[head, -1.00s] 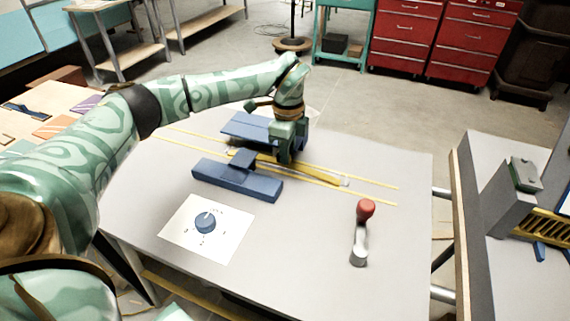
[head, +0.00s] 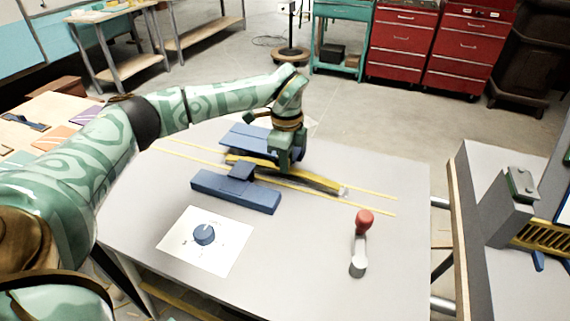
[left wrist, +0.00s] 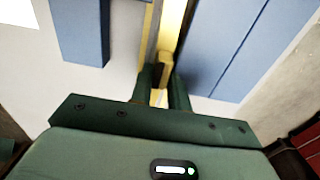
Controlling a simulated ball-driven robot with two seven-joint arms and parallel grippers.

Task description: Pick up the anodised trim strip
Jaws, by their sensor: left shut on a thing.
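The anodised trim strip (head: 318,180) is a long, narrow gold-yellow bar, lying across the view above the grey table in the head view. My left gripper (head: 285,166) points down and is shut on the strip near its middle. In the left wrist view the strip (left wrist: 173,32) runs away from between the two dark green fingers (left wrist: 160,88). The strip looks slightly raised over the table, but the gap under it is hard to judge. My right gripper is not in view.
A blue stop block (head: 235,192) lies in front of the strip and a blue plate (head: 240,135) behind it. Thin yellow lines cross the table (head: 300,260). A red-knobbed lever (head: 362,235) stands to the right, a white dial card (head: 220,255) in front.

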